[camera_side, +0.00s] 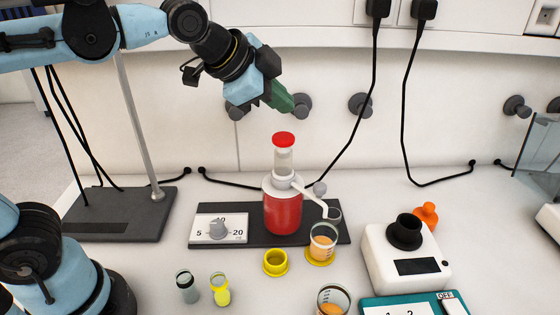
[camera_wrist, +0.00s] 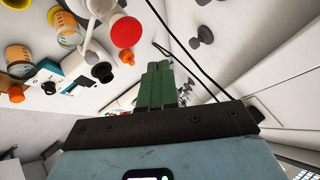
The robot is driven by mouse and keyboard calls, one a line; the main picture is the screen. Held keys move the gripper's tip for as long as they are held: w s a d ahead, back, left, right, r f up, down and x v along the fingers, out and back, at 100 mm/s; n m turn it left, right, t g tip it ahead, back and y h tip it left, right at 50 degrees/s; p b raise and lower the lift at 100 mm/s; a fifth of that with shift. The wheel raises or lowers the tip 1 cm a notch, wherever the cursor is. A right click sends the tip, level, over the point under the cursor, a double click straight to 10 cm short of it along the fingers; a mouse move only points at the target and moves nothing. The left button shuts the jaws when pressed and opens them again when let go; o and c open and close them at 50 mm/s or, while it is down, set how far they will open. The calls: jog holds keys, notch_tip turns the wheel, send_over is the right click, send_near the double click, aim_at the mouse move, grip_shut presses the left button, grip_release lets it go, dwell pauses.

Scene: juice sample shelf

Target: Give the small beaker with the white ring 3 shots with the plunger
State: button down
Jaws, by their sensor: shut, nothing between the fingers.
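The dispenser is a red bottle (camera_side: 283,212) with a clear cylinder and a red plunger top (camera_side: 284,139). The plunger top also shows in the wrist view (camera_wrist: 126,32). A second beaker with orange liquid (camera_side: 332,300) is at the front edge, partly cut off. I cannot clearly tell which beaker bears a white ring. My gripper (camera_side: 292,106) has green fingers, shut and empty, above and behind the plunger top, apart from it. The fingers also show in the wrist view (camera_wrist: 158,68).
An empty yellow holder (camera_side: 276,263) sits beside the beaker. A dial plate (camera_side: 219,229) lies left of the bottle. A grey-capped vial (camera_side: 187,288) and yellow vial (camera_side: 220,291) stand at front. A white device with a black cup (camera_side: 405,230) is right. Cables hang behind.

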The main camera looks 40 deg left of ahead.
aim_at(289, 134)
jog(key=shift+f, duration=1.45)
jog(key=shift+f, duration=0.2)
dwell(0.9)
jog(key=shift+f, duration=0.25)
jog(key=shift+f, duration=0.9)
dwell(1.1)
jog(key=shift+r, duration=1.35)
jog(key=shift+r, duration=2.5)
